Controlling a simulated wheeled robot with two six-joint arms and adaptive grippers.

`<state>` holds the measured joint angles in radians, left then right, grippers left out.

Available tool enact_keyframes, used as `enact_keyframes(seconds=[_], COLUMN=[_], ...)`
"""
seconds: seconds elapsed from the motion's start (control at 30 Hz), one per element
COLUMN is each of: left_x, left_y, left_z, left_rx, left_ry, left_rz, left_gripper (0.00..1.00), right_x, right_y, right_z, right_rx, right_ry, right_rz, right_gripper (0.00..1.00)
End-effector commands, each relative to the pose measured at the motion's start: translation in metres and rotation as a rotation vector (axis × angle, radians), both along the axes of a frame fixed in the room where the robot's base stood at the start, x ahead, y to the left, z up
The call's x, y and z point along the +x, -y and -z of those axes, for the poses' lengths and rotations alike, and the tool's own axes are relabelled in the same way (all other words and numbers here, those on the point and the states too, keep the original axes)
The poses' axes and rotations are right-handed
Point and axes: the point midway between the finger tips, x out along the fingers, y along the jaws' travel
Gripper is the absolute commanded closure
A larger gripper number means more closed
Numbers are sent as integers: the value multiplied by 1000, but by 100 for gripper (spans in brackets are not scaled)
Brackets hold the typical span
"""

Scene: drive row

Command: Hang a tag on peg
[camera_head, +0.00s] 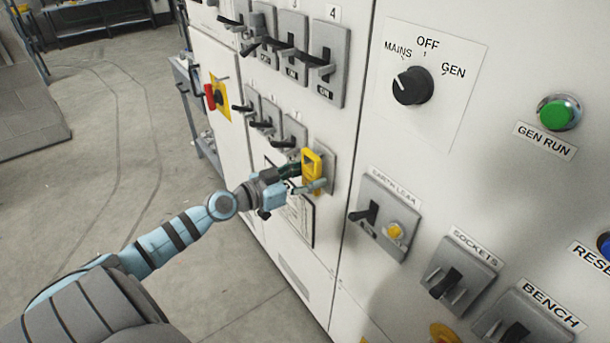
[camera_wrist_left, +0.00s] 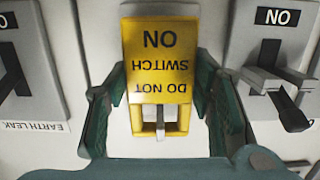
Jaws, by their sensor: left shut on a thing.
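A yellow tag (camera_head: 311,165) with black lettering stands in front of a grey switch plate (camera_head: 329,168) in the lower switch row. In the left wrist view the tag (camera_wrist_left: 160,62) reads DO NOT SWITCH ON upside down. My left gripper (camera_head: 298,181) is shut on the tag, one green-grey finger at each side edge. The tag's opening is at the bottom of the wrist view, and a narrow light-grey piece (camera_wrist_left: 160,124) shows in it. I cannot tell whether this is the peg or whether it passes through. The tag hides most of the switch behind. My right gripper is not in view.
Levers flank the tag closely: the earth leak switch (camera_head: 370,214) on the right and several black levers (camera_head: 264,124) on the left. A rotary knob (camera_head: 411,86) and green button (camera_head: 556,113) are higher right. Open floor (camera_head: 110,130) lies left.

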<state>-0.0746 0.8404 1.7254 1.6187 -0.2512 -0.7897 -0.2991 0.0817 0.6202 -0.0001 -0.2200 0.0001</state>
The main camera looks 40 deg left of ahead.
Motion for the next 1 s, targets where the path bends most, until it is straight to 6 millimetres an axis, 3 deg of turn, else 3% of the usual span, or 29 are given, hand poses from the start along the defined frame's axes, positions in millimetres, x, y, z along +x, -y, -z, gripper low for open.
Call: enact_keyframes(seconds=[0.27,0.3,0.4,0.77,1.0], left_x=[-1,-1,-1,-1,-1], left_y=[-1,-2,-2,-3,-3], left_z=[0,0,-1,-2,-37], left_rx=[0,0,0,1,11], left_ry=[1,1,1,0,2], left_rz=[-3,-3,-4,-4,-1], left_gripper=[78,45,29,28,28], right_x=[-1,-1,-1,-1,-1], right_y=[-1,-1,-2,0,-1], right_z=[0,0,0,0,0], right_rx=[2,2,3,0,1], right_ry=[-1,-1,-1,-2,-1], right_rz=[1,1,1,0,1], right_gripper=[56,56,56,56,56])
